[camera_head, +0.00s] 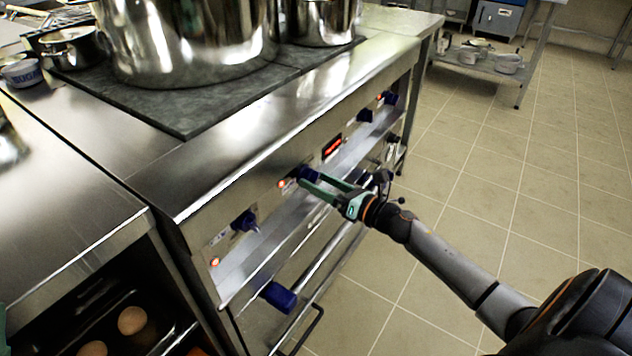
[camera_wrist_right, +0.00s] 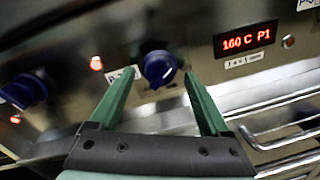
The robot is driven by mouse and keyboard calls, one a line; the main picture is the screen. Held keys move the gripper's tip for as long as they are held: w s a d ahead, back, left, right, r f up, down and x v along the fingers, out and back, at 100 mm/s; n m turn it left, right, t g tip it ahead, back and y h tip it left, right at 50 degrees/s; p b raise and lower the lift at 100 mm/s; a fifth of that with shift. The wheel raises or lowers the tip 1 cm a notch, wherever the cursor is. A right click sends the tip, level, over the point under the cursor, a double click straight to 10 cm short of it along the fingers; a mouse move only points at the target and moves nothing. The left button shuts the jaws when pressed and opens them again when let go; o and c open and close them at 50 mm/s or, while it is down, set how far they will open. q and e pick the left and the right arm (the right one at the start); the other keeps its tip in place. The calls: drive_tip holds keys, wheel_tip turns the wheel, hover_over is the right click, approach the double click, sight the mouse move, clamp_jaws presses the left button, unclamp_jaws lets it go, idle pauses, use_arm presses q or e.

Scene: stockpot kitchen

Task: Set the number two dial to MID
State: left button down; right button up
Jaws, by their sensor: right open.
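A row of blue dials runs along the stove's steel front. The second from the left (camera_head: 306,173) is the one at my right gripper (camera_head: 312,184); it also shows in the right wrist view (camera_wrist_right: 159,68). In that view my right gripper (camera_wrist_right: 159,80) is open, with one green finger on each side of this dial's line and the dial at the fingertips. I cannot tell whether they touch. A label beside the dial is partly covered by the left finger, and the dial's number and setting are not readable. A green sliver at the head view's left edge may be my left gripper (camera_head: 3,328).
Another blue dial (camera_head: 245,220) is to the left, and a red display (camera_wrist_right: 246,40) reading 160 C P1 is to the right. A rail (camera_head: 318,265) runs below the panel. Large steel pots (camera_head: 190,45) stand on the dark stove top. The tiled floor at right is clear.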

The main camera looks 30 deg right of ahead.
drive_tip(key=shift+w+a, duration=0.2)
drive_tip(key=shift+w, duration=0.35)
drive_tip(key=shift+c, duration=0.2)
clamp_jaws()
idle(0.4)
